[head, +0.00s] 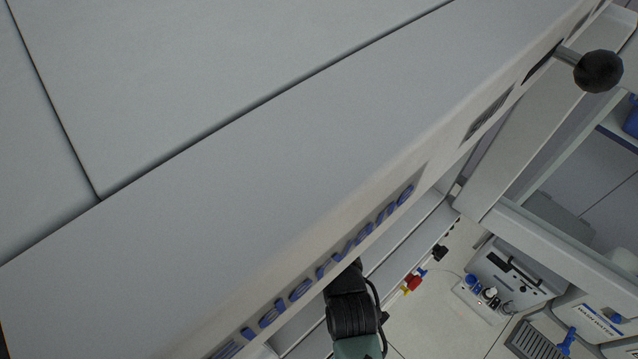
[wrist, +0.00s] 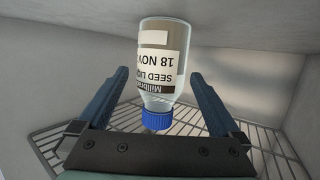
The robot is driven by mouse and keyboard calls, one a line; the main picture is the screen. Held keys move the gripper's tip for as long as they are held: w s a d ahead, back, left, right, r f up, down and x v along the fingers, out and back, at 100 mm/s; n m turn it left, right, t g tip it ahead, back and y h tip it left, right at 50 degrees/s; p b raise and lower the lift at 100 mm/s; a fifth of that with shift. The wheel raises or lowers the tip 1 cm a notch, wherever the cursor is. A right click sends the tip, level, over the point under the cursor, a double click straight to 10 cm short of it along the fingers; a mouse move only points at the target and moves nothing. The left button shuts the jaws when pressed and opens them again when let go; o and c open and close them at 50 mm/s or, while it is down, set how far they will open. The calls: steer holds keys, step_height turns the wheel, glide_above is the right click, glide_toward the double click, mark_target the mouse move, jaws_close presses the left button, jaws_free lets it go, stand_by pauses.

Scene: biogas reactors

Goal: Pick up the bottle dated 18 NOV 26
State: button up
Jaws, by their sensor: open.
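In the wrist view a clear bottle (wrist: 165,60) with a blue cap (wrist: 157,119) appears with its cap toward the bottom of the picture. Its label appears upside down and reads "SEED LIQ" and "18 NOV"; the year cannot be read. My gripper (wrist: 157,75) is open, with one dark blue finger to the left of the bottle and one to the right. A gap shows between each finger and the bottle, and I cannot tell how deep it sits between them. In the head view my gripper and the bottle are hidden behind the large cabinet.
A wire rack (wrist: 270,140) and plain grey walls surround the bottle in the wrist view. In the head view a pale cabinet (head: 250,160) lettered "Eldervane" fills most of the picture. A black knob (head: 598,71) sticks out at upper right. Bench equipment (head: 505,275) stands at lower right.

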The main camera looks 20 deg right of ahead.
steer(key=shift+p+x, duration=0.3)
steer(key=shift+x, duration=2.15)
steer(key=shift+a+f, duration=0.1)
steer(key=shift+a, duration=0.1)
steer(key=c, duration=1.5)
jaws_close()
